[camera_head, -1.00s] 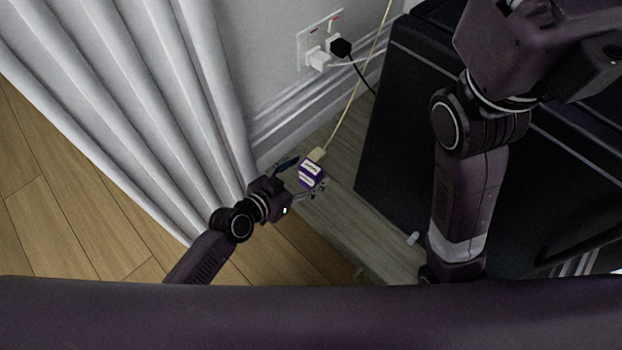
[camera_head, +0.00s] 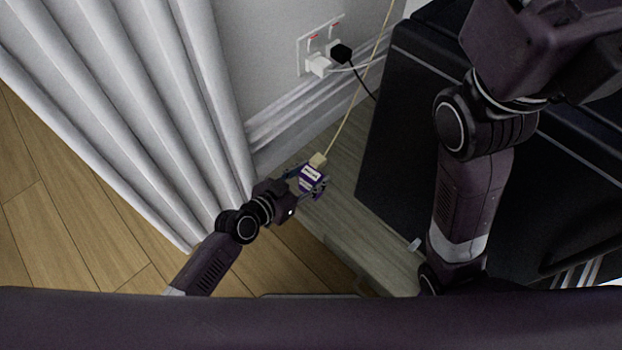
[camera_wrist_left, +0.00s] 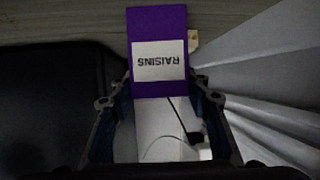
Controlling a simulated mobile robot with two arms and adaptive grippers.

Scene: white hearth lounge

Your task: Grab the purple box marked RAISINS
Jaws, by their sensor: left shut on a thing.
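The small purple box (camera_head: 311,177) with white labels is at my left gripper (camera_head: 305,184), low beside the wall. In the left wrist view the box (camera_wrist_left: 158,28) has a white label reading RAISINS, upside down. The left gripper (camera_wrist_left: 160,98) has its blue-padded fingers on both sides of the box and is shut on it. What lies under the box is hidden in the head view. My right arm crosses the right of the head view, but its gripper does not show.
A small tan block (camera_head: 318,159) with a pale cord is close behind the box. A wall socket (camera_head: 320,50) holds white and black plugs. A white curtain (camera_head: 130,110) hangs at left. A black cabinet (camera_head: 395,130) stands at right. Wooden floor (camera_head: 70,240) is open at lower left.

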